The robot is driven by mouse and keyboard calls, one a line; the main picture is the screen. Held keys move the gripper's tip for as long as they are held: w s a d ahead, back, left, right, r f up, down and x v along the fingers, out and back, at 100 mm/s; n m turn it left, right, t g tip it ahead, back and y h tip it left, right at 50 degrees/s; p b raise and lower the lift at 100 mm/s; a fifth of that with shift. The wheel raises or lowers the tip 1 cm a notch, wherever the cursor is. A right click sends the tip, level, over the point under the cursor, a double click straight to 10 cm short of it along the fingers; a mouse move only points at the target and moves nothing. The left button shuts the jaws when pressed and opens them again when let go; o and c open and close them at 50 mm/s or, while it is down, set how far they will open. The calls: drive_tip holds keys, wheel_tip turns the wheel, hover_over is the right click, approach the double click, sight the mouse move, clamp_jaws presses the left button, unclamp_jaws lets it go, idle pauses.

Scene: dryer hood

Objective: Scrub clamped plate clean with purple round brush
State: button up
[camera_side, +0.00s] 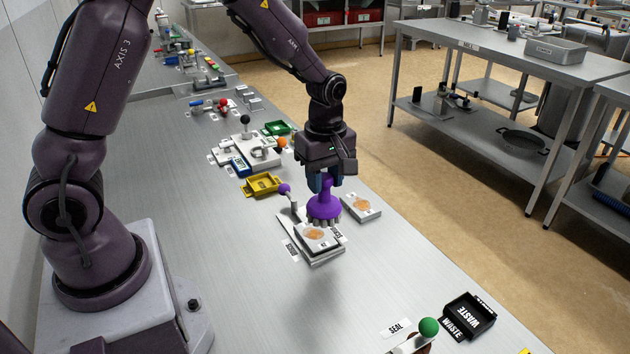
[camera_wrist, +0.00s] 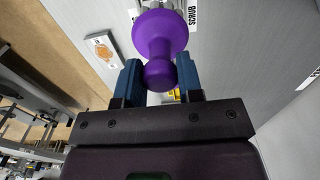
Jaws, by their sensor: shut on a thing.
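My gripper (camera_side: 325,182) is shut on the handle of the purple round brush (camera_side: 324,207). The brush is upright with its grey bristles down. In the wrist view the purple brush (camera_wrist: 160,45) sits between my blue fingers (camera_wrist: 158,85). The clamped plate (camera_side: 316,236), with an orange-brown stain, lies in a fixture with a purple-knobbed lever (camera_side: 286,189). The bristles are at or just above the plate's back edge; I cannot tell whether they touch. A second stained plate (camera_side: 361,205) lies loose to the right, and it also shows in the wrist view (camera_wrist: 104,48).
A yellow tray (camera_side: 263,184), a green tray (camera_side: 277,128) and an orange-knobbed fixture (camera_side: 282,143) stand further back. A black waste bin (camera_side: 469,315) and a green-knobbed lever (camera_side: 428,327) are at the front right. The bench in front of the fixture is clear.

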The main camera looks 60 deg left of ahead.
sight(323, 209)
drive_tip(key=shift+f, duration=3.55)
drive_tip(key=shift+a+f, duration=0.4)
drive_tip(key=shift+a, duration=3.15)
drive_tip(key=shift+c, duration=0.3)
drive_tip(key=shift+d, duration=3.6)
drive_tip(key=shift+r, duration=4.2)
